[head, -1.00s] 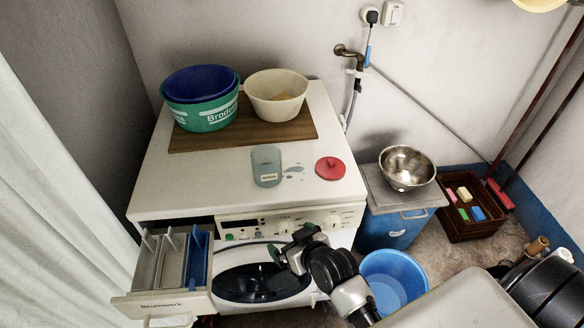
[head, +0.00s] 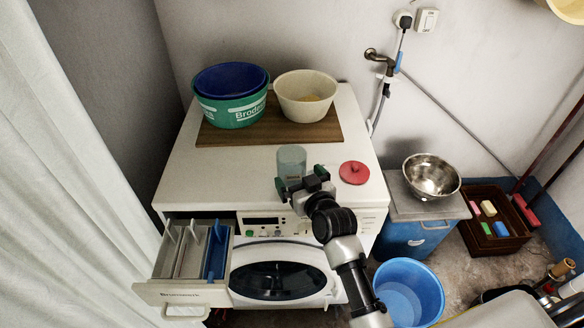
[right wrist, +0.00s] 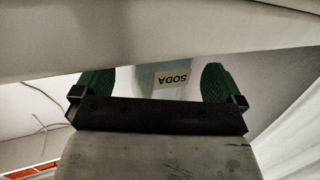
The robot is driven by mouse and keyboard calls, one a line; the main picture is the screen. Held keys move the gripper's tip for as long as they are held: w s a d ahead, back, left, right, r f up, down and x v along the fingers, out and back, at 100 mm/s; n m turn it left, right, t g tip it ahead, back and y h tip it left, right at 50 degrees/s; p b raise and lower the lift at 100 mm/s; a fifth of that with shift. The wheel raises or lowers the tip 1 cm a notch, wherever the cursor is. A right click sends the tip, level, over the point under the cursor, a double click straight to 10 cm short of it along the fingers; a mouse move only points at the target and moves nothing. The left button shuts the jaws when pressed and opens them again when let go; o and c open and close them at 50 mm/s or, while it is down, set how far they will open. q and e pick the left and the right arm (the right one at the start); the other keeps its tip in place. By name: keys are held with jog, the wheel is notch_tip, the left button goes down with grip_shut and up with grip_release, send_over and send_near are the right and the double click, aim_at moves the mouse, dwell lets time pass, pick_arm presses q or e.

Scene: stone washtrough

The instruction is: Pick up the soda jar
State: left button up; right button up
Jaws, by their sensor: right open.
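The soda jar (head: 291,160) is a grey-blue translucent jar standing on top of the washing machine, near its front edge. In the right wrist view the jar (right wrist: 178,66) shows a pale label reading SODA, upside down in the picture. My right gripper (head: 303,182) is in front of the jar in the head view and hides its lower part. Its jaws are open. In the right wrist view the right gripper's green fingers (right wrist: 158,82) stand to either side of the jar, with gaps between. Whether the jar is between the fingertips in depth I cannot tell. My left gripper is out of view.
A red lid (head: 354,173) lies right of the jar. Behind stand a green tub (head: 232,112) and a cream bowl (head: 306,96) on a wooden board (head: 222,138). The detergent drawer (head: 184,290) is pulled out at the front left. A blue bucket (head: 409,292) stands lower right.

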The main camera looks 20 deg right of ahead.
aim_at(298, 177)
jog(key=w, duration=0.3)
jog(key=shift+w+a+f, duration=0.1)
jog(key=shift+a+f, duration=0.15)
jog(key=shift+f, duration=0.1)
jog(key=shift+c, duration=0.3)
jog(key=c, duration=0.7)
jog(key=shift+r, duration=0.1)
jog(key=shift+c, duration=0.7)
jog(key=shift+r, duration=0.1)
